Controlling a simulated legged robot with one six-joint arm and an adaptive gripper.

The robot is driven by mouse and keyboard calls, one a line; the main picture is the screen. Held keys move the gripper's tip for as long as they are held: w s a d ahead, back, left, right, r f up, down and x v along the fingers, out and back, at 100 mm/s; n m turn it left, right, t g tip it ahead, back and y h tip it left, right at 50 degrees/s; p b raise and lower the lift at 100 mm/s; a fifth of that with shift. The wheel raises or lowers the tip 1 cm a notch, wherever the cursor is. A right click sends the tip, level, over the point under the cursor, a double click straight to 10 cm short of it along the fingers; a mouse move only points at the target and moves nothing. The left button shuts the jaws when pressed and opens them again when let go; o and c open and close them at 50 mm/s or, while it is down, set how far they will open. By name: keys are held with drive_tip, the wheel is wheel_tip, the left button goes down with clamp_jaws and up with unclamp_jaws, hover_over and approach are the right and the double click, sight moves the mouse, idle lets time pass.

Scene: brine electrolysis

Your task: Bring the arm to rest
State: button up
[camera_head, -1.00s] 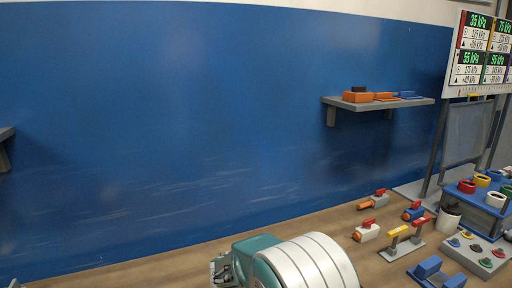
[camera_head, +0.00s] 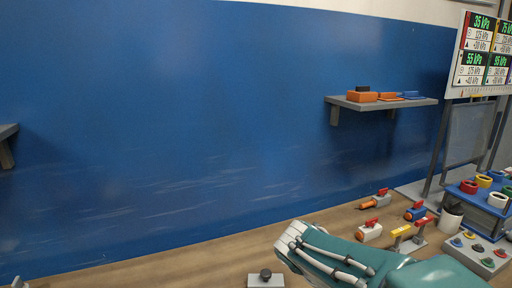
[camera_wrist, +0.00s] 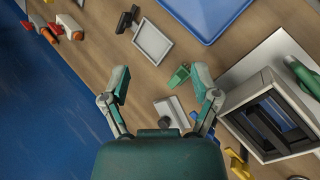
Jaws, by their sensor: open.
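My gripper (camera_wrist: 160,74) is open in the wrist view, its two fingers apart with nothing held between them. It points down over the wooden table. A small green piece (camera_wrist: 178,77) and a pale block with a dark knob (camera_wrist: 170,112) lie on the table below, seen between or near the fingers. In the head view, my teal arm reaches in from the lower right over the table. The pale block with the dark knob also shows at the bottom edge (camera_head: 266,281).
Valves (camera_head: 369,232) stand near the blue wall (camera_head: 200,130). A shelf (camera_head: 345,104) juts from it.

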drive_tip(key=s+r+m+t+y, duration=0.1)
drive_tip(key=s+m+y, duration=0.2)
drive_tip(key=s+m, duration=0.2)
drive_tip(key=s+a+r+m+t+y, duration=0.1)
drive_tip(key=s+r+m+y, duration=0.1)
drive_tip(key=s+m, duration=0.4)
drive_tip(key=s+y, duration=0.1)
drive_tip(key=s, duration=0.3)
drive_tip(key=shift+a+r+t, duration=0.2)
drive_tip(key=shift+r+t, duration=0.05)
drive_tip(key=shift+t, duration=0.15)
